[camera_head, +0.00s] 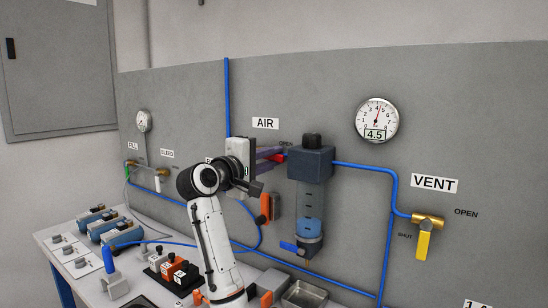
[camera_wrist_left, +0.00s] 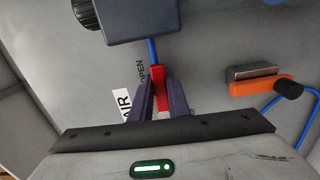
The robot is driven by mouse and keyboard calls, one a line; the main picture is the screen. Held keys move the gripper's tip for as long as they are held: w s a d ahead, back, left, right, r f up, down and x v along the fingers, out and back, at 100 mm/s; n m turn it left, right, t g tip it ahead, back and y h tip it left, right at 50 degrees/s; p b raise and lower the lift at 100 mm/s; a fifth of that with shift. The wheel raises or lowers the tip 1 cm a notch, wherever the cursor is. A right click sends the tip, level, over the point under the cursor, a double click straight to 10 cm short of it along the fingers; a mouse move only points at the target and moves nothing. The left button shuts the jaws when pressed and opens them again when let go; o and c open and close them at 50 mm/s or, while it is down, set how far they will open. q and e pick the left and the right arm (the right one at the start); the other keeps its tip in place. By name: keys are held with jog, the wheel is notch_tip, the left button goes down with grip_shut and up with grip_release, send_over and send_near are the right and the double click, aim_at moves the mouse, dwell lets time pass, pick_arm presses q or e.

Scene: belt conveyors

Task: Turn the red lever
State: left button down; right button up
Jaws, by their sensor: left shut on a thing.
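The red lever (camera_head: 279,157) is under the AIR label in the head view, just left of the dark filter unit. In the left wrist view the red lever (camera_wrist_left: 158,76) stands between the two fingers, with a blue pipe running up from it. My left gripper (camera_head: 268,155) reaches it from the left; in the left wrist view my left gripper (camera_wrist_left: 159,86) is shut on it. The fingers hide part of the lever, and the valve body behind is mostly hidden. The word OPEN shows beside the lever. My right gripper is not in view.
The filter unit (camera_head: 311,164) sits close to the right of the lever. An orange handle (camera_head: 276,207) is below. A gauge (camera_head: 377,120) reads 4.5. A yellow VENT lever (camera_head: 423,245) hangs down at right. Blue pipes cross the grey panel. The bench (camera_head: 60,236) holds several fittings.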

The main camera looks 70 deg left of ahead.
pick_arm(q)
jog(key=shift+s+r+n, duration=0.1)
jog(key=shift+r+n, duration=0.05)
jog(key=shift+n, duration=0.25)
jog(key=c, duration=1.7)
grip_release()
jog(key=b+v, duration=0.1)
jog(key=v, duration=0.9)
jog(key=shift+s+d+b, duration=0.1)
jog(key=shift+b, duration=0.3)
